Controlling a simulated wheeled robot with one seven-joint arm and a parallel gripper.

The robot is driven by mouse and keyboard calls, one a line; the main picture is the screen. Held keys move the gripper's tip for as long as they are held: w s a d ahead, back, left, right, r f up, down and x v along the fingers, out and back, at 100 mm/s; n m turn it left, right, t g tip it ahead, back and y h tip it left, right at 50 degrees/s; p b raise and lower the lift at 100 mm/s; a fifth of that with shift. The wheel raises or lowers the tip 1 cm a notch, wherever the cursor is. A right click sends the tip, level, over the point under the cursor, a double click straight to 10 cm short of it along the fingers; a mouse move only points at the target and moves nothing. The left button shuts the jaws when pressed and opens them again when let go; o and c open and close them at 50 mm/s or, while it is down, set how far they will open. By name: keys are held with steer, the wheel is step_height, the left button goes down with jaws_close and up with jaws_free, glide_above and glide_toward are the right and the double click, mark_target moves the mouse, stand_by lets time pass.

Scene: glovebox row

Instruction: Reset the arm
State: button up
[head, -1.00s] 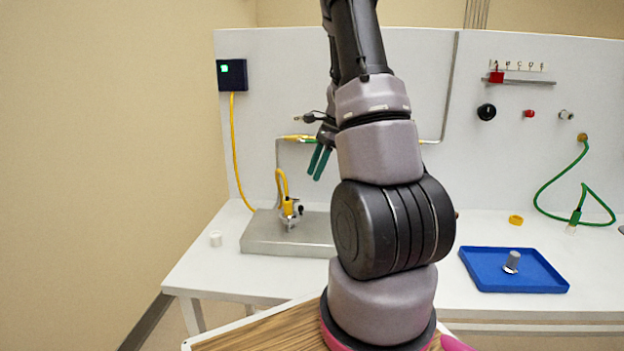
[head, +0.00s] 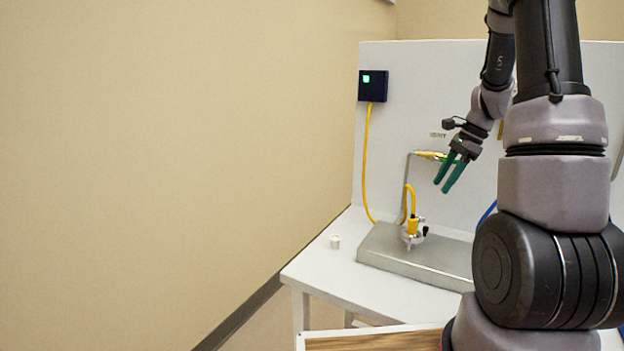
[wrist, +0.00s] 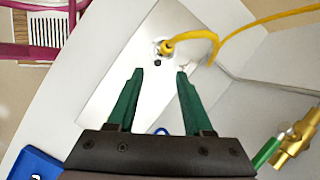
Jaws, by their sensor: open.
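My gripper (head: 450,174) has two green fingers and hangs, pointing down and left, above the grey metal plate on the bench. In the wrist view my gripper (wrist: 158,85) is open, with nothing between its fingers. A yellow-hosed fitting (head: 413,228) stands on the metal plate (head: 385,250), below and apart from the fingers. The fitting (wrist: 166,47) also shows beyond the fingertips in the wrist view. My arm's large joints fill the right side of the head view and hide the bench there.
A black box with a green light (head: 373,86) hangs on the white back panel, with a yellow hose (head: 366,160) running down. A small white cylinder (head: 335,241) stands on the bench (head: 320,265). A brass fitting (wrist: 297,135) is near the gripper's right. A blue tray (wrist: 35,165) shows lower left.

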steer(key=s+a+r+n+t+h, duration=0.1)
steer(key=s+a+r+n, duration=0.35)
steer(key=r, duration=0.25)
steer(key=s+a+r+n+t, duration=0.25)
steer(key=s+a+r, duration=0.2)
steer(key=r, duration=0.35)
steer(key=s+a+r+n+t, duration=0.1)
steer(key=s+a+r+n, duration=0.1)
steer(key=s, duration=0.3)
steer(key=s+a+r+n+t+h, duration=0.1)
steer(key=s+a+r+n, duration=0.2)
steer(key=s+a+n, duration=0.1)
steer(key=shift+s+a+r+n+t, duration=0.15)
steer(key=shift+s+a+n+t, duration=0.35)
steer(key=shift+s, duration=0.7)
steer(key=shift+d, duration=0.15)
